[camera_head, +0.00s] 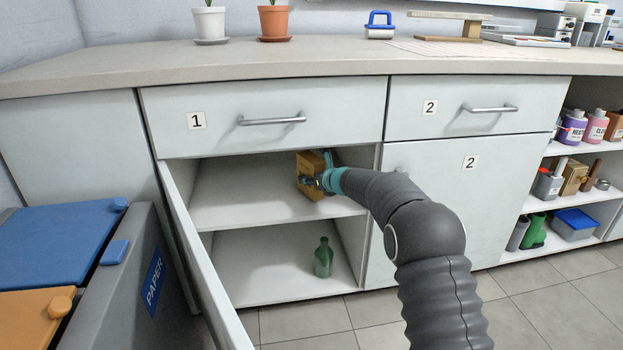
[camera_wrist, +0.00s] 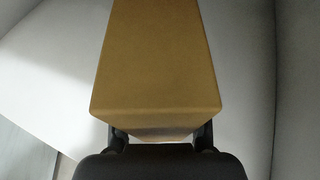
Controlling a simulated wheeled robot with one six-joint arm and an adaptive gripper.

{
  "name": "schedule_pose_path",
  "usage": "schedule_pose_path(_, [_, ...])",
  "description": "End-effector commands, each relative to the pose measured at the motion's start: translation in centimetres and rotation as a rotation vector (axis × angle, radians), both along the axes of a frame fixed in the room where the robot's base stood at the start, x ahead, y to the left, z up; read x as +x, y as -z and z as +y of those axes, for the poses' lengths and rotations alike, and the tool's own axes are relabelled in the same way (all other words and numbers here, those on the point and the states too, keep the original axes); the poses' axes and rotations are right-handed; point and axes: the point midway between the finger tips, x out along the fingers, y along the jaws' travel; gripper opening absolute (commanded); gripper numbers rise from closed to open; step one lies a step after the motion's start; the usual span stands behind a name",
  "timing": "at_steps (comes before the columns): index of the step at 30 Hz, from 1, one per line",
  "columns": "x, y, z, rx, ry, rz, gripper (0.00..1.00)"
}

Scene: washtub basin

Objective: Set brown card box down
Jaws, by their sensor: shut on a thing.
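The brown card box (camera_head: 311,163) is inside the open cabinet, at the right end of the upper shelf (camera_head: 232,201). It stands upright, its lower end at or just above the shelf; I cannot tell if it touches. My gripper (camera_head: 318,181) is around the box and shut on it, and partly hides it in the head view. In the wrist view the box (camera_wrist: 155,60) fills the middle, between the dark fingers of my gripper (camera_wrist: 160,138).
The open cabinet door (camera_head: 200,255) swings out on the left. A green bottle (camera_head: 323,258) stands on the lower shelf. Drawer 1 (camera_head: 262,122) is shut above the opening. A grey paper bin (camera_head: 130,265) stands at the left. The upper shelf is free left of the box.

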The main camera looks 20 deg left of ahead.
Motion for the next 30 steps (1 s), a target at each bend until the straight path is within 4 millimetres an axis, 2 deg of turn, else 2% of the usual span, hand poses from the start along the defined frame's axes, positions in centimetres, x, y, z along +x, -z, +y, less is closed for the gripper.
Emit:
schedule_pose_path(1, [0.01,0.7,-0.07,0.0,0.002,0.002,0.12])
schedule_pose_path(13, [0.0,1.06,-0.1,0.0,0.001,0.0,0.12])
schedule_pose_path(14, [0.0,1.04,-0.1,0.0,0.001,0.0,0.49])
schedule_pose_path(17, [0.0,0.94,-0.11,0.0,0.001,0.0,0.73])
schedule_pose_path(30, [-0.16,0.51,-0.37,0.0,0.001,0.0,0.73])
